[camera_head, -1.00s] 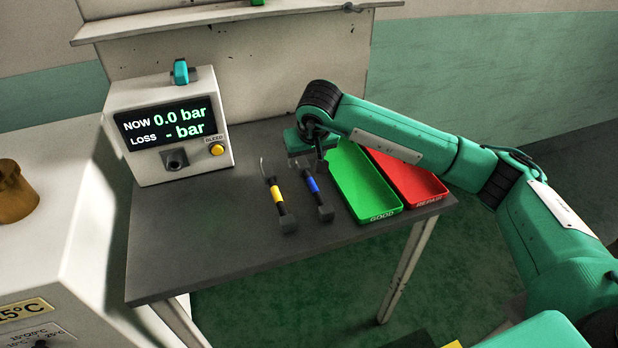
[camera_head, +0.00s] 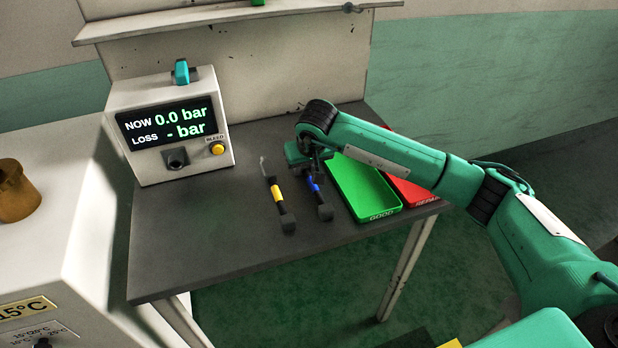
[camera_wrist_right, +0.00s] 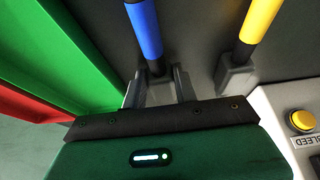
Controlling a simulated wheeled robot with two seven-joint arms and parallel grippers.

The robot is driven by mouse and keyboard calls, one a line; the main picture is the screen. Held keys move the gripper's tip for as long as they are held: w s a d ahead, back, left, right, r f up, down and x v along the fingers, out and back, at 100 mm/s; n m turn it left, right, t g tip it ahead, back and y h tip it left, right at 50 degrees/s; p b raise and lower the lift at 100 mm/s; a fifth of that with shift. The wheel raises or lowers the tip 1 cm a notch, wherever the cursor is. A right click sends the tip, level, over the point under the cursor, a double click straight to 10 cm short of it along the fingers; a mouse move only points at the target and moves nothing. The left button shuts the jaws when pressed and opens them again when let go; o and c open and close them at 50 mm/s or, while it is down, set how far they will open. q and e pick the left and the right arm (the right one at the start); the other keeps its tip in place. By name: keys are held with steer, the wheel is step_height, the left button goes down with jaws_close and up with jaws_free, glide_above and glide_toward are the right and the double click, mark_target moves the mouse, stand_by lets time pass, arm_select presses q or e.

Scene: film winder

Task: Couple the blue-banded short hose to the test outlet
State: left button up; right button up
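The blue-banded short hose (camera_head: 314,186) lies on the dark bench, right of the yellow-banded hose (camera_head: 277,194). My right gripper (camera_head: 312,168) is over its far end. In the right wrist view, the fingers (camera_wrist_right: 160,88) are open and spread on either side of the dark end fitting below the blue band (camera_wrist_right: 145,30), with gaps showing. Whether they touch it cannot be told. The test outlet (camera_head: 176,158) is the dark port on the front of the white tester, under the display reading 0.0 bar. My left gripper is out of view.
A green GOOD tray (camera_head: 392,212) stands just right of the hose, with a red tray (camera_head: 425,200) beyond it, partly behind my arm. A yellow bleed button (camera_head: 217,149) is beside the outlet. The bench front left (camera_head: 180,255) is clear.

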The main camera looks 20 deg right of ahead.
steer(key=shift+r, duration=0.15)
steer(key=shift+c, duration=0.3)
step_height(320, 180, up, 20)
stand_by(0.6)
steer(key=o, duration=0.4)
steer(key=shift+c, duration=0.2)
steer(key=c, duration=0.3)
